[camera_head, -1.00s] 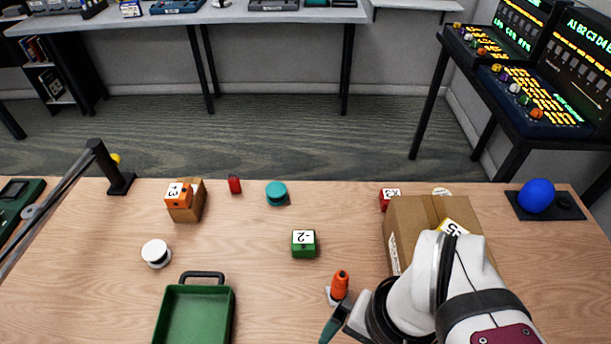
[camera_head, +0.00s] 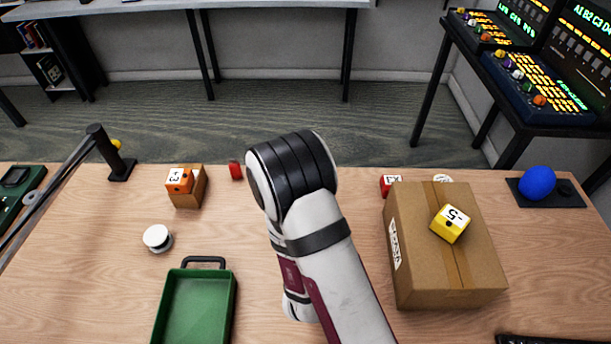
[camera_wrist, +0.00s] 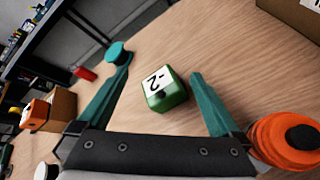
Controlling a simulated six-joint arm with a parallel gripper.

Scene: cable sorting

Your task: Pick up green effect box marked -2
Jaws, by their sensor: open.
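The green effect box marked -2 (camera_wrist: 165,92) sits on the wooden table in the wrist view, its white label on top. My gripper (camera_wrist: 160,80) is open, with its two teal fingers apart on either side of the box in the picture. I cannot tell how far above the table the fingertips are. No contact with the box is visible. In the head view my arm hides the green box and the gripper itself.
A cardboard box (camera_head: 416,270) carries a yellow -5 box (camera_head: 450,224). An orange object (camera_wrist: 285,140) stands close by my right finger in the wrist view. A teal round object (camera_wrist: 118,53) shows beyond the left finger. A green tray (camera_head: 230,310) lies front left.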

